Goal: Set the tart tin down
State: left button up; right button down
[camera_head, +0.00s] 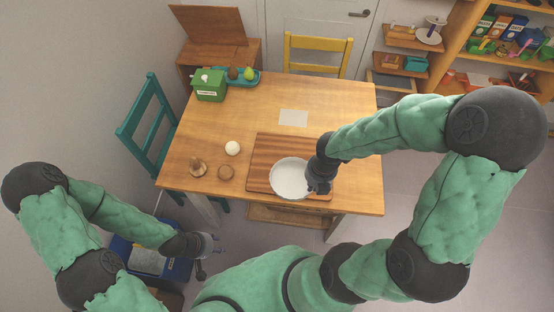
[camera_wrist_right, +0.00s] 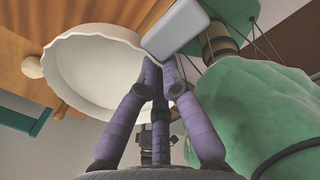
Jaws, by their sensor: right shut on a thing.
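The white round tart tin (camera_head: 290,177) is over the striped wooden board (camera_head: 262,150) near the table's front edge. Its fluted wall fills the upper left of the right wrist view (camera_wrist_right: 95,75). My right gripper (camera_head: 319,184) is shut on the tin's right rim, and its purple fingers meet at the rim in the wrist view (camera_wrist_right: 160,72). I cannot tell whether the tin touches the board. My left gripper (camera_head: 215,245) is low at the left, off the table, with its small fingers apart and nothing seen between them.
A cream ball (camera_head: 232,148), a wooden pestle-like piece (camera_head: 197,167) and a small round wooden piece (camera_head: 226,172) stand left of the board. A green box (camera_head: 209,85) and a teal tray (camera_head: 246,80) sit at the back left. A pale sheet (camera_head: 293,117) lies behind the board.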

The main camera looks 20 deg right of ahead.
jog(key=shift+w+a+n, duration=0.1)
jog(key=shift+a+n, duration=0.05)
jog(key=shift+n, duration=0.15)
jog(key=shift+w, duration=0.25)
jog(key=w+d+f+b, duration=0.1)
jog(key=w+d+f, duration=0.1)
jog(key=w+f, duration=0.1)
jog(key=w+d+f+b, duration=0.1)
jog(key=w+d+f, duration=0.1)
jog(key=w+f, duration=0.1)
jog(key=w+d+f+b, duration=0.1)
jog(key=w+d+f, duration=0.1)
jog(key=w, duration=0.3)
jog(key=shift+d+f+b, duration=0.25)
jog(key=shift+f+b, duration=0.1)
jog(key=shift+f, duration=0.1)
jog(key=shift+w+d+f, duration=0.1)
jog(key=shift+w+f, duration=0.05)
jog(key=shift+f, duration=0.2)
notch_tip(320, 180, down, 3)
jog(key=shift+w+d+f+b, duration=0.1)
jog(key=shift+w+f+b, duration=0.1)
jog(key=shift+b, duration=0.9)
pick_arm(q)
jog(key=f, duration=0.5)
jog(key=shift+a+f, duration=0.25)
jog(key=shift+a, duration=0.05)
pick_arm(e)
jog(key=shift+r, duration=0.1)
